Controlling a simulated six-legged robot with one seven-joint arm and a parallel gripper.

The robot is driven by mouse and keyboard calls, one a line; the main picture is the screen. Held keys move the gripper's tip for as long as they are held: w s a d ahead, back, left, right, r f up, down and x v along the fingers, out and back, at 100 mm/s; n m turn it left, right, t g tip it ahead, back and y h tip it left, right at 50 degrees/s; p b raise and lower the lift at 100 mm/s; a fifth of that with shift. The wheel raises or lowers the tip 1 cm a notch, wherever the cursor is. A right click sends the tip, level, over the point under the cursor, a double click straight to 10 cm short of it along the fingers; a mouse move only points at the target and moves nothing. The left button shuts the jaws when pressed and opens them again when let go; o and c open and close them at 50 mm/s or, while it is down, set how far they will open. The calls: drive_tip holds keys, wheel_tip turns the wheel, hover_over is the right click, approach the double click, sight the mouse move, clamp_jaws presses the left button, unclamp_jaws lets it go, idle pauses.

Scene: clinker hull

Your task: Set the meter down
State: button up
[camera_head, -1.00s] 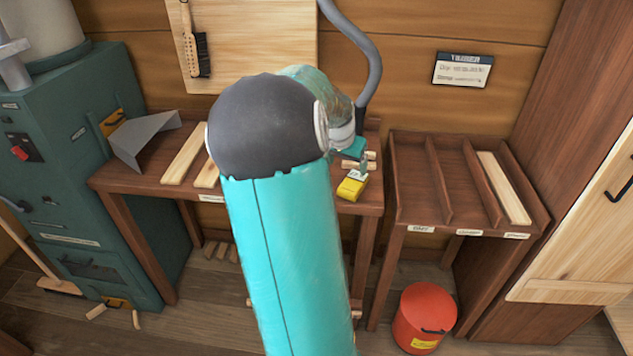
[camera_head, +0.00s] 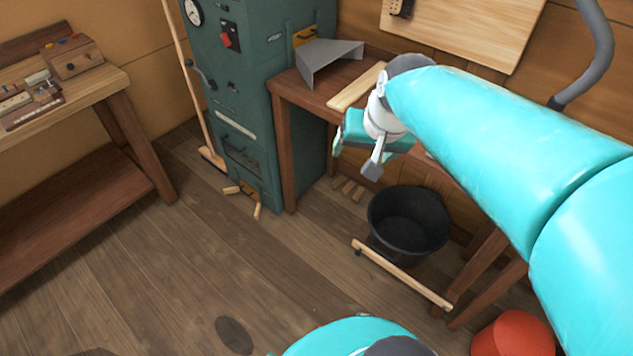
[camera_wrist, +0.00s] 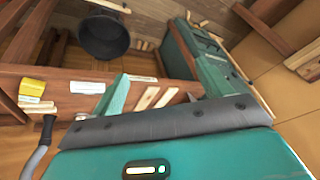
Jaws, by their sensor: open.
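The meter, a small yellow block (camera_wrist: 33,87), lies on the brown bench (camera_wrist: 65,72) at the left of the wrist view, beside small wood pieces (camera_wrist: 38,105). In the head view my arm covers that part of the bench, so the meter is hidden there. My gripper (camera_head: 357,156) is open with nothing visible between its fingers. It is above the left part of the bench, near a pale board (camera_head: 356,86). In the wrist view the gripper is apart from the meter.
A green machine (camera_head: 245,90) stands left of the bench, with a grey chute (camera_head: 328,60) beside it. A black bucket (camera_head: 408,222) and a wooden stick (camera_head: 402,274) are below. A workbench (camera_head: 110,85) stands far left. The floor between is mostly clear.

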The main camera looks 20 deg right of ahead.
drive_tip(key=s+a+n, duration=0.5)
drive_tip(key=s+a, duration=0.2)
drive_tip(key=a, duration=0.4)
drive_tip(key=shift+a+t, duration=0.2)
drive_tip(key=shift+t, duration=0.1)
drive_tip(key=shift+s+r, duration=0.1)
